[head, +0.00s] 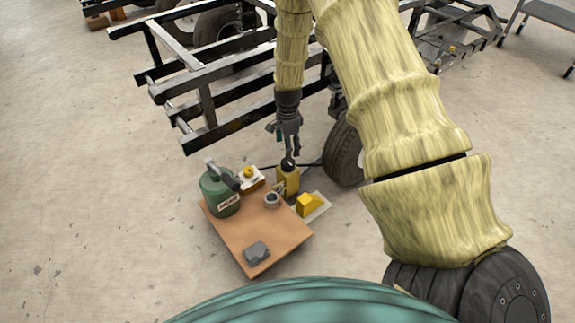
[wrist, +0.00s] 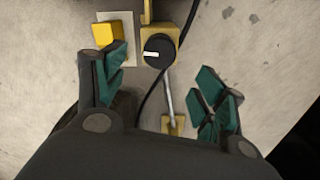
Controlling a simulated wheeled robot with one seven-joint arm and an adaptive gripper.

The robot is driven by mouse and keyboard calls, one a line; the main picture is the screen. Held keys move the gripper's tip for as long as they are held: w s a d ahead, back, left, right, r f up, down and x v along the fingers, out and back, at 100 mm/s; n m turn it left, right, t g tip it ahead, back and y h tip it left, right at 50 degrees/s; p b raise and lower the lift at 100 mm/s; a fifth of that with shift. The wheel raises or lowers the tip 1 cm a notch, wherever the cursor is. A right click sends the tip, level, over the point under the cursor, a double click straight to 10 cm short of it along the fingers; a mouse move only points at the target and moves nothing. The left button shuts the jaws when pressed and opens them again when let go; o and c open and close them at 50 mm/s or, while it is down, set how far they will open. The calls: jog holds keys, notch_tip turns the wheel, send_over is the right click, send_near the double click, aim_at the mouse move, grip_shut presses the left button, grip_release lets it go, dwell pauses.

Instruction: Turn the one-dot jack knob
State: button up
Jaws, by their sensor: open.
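A yellow jack (head: 289,182) stands at the back right edge of the brown board, with a round black knob (head: 288,164) on top. In the wrist view the black knob (wrist: 158,50) shows a short white bar on its face, and the yellow jack body (wrist: 150,17) shows around it. I cannot make out any dots. My gripper (head: 290,149) points down just above the knob. In the wrist view my gripper (wrist: 161,84) is open and empty, with green finger pads to either side; the knob lies beyond the fingertips, and no contact shows.
The brown board (head: 240,228) holds a green canister (head: 220,195), a small metal cup (head: 272,199) and a grey block (head: 257,252). A yellow wedge (head: 308,205) on a pale plate lies right of the jack. A tyre (head: 345,152) and black frame (head: 200,105) stand close behind.

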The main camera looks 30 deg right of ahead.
aim_at(288, 162)
notch_tip(288, 162, down, 10)
jog(key=b, duration=0.4)
jog(key=shift+b, duration=0.35)
jog(key=c, duration=1)
